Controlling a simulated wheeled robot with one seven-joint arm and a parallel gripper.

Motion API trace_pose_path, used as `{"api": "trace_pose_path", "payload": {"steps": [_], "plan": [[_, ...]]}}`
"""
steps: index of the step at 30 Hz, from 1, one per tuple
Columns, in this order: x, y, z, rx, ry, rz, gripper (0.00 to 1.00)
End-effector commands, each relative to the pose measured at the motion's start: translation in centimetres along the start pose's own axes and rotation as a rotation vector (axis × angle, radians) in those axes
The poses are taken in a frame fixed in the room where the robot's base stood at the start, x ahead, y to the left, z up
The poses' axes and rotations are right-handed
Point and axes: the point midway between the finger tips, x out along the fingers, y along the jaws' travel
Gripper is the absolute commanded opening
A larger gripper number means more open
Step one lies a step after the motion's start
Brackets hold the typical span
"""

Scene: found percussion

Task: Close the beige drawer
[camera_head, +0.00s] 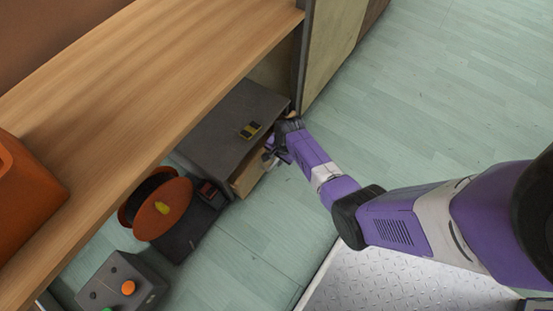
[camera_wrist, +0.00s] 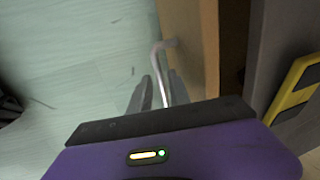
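The beige drawer (camera_head: 249,173) is part of a low grey cabinet (camera_head: 226,122) under the wooden top. It stands partly open, pulled out from the cabinet. In the wrist view its pale front (camera_wrist: 187,30) runs down the middle, with a dark gap between it and the grey cabinet at right. A bent metal handle (camera_wrist: 158,62) sticks out from the front. My gripper (camera_head: 271,157) is at the drawer front. In the wrist view its two fingers (camera_wrist: 160,84) lie on either side of the handle; I cannot tell whether they press on it.
A yellow and black item (camera_head: 251,130) lies on the cabinet. An orange disc (camera_head: 162,208) on a dark base and a grey box with coloured knobs (camera_head: 121,282) stand at left. The wooden top (camera_head: 150,80) overhangs the cabinet.

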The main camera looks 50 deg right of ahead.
Motion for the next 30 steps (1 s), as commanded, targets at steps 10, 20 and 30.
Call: {"api": "trace_pose_path", "payload": {"steps": [10, 20, 30], "plan": [[0.00, 0.03, 0.02, 0.000, 0.000, 0.000, 0.00], [0.01, 0.04, 0.03, 0.000, -0.001, 0.001, 0.00], [0.01, 0.05, 0.04, 0.000, -0.001, 0.001, 0.00]]}}
